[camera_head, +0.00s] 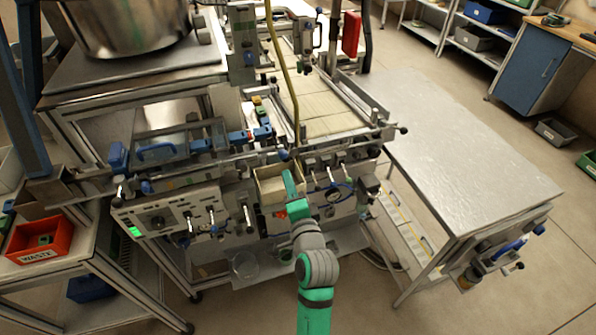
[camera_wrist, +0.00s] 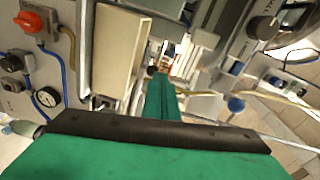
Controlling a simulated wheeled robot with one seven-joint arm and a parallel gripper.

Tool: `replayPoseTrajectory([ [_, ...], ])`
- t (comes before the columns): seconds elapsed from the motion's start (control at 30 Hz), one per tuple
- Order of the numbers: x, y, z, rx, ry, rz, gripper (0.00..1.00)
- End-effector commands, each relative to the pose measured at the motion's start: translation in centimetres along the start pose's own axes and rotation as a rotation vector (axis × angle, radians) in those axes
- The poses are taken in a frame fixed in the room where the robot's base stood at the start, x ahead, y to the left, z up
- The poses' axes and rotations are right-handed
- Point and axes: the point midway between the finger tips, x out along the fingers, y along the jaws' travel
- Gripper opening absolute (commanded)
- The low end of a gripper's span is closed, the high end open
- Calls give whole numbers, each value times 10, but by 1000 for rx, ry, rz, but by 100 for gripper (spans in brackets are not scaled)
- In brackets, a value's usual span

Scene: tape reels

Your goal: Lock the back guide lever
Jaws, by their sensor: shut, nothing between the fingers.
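My gripper (camera_head: 289,178) reaches up over the front of the machine, beside a cream box (camera_head: 268,190). In the wrist view my green gripper (camera_wrist: 163,68) is shut and empty, its tip close to the machine's rails. A blue ball knob (camera_wrist: 236,104) shows to the right of the fingers in the wrist view. In the head view a blue knob (camera_head: 283,155) sits on the front rail just above my gripper. I cannot tell for sure which part is the back guide lever or whether it is locked.
A control panel (camera_head: 180,217) is at the front left. A grey metal table (camera_head: 460,140) stands to the right. A red waste bin (camera_head: 40,238) is at far left. A red switch (camera_wrist: 30,22) is left of my gripper.

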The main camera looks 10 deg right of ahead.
Motion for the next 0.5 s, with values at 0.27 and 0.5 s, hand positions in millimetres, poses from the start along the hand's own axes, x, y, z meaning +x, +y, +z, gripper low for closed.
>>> replayPoseTrajectory([
  [0.27, -13, -3, 20, -1, 2, 0, 0],
  [0.5, -13, -3, 22, -1, 2, -1, 0],
])
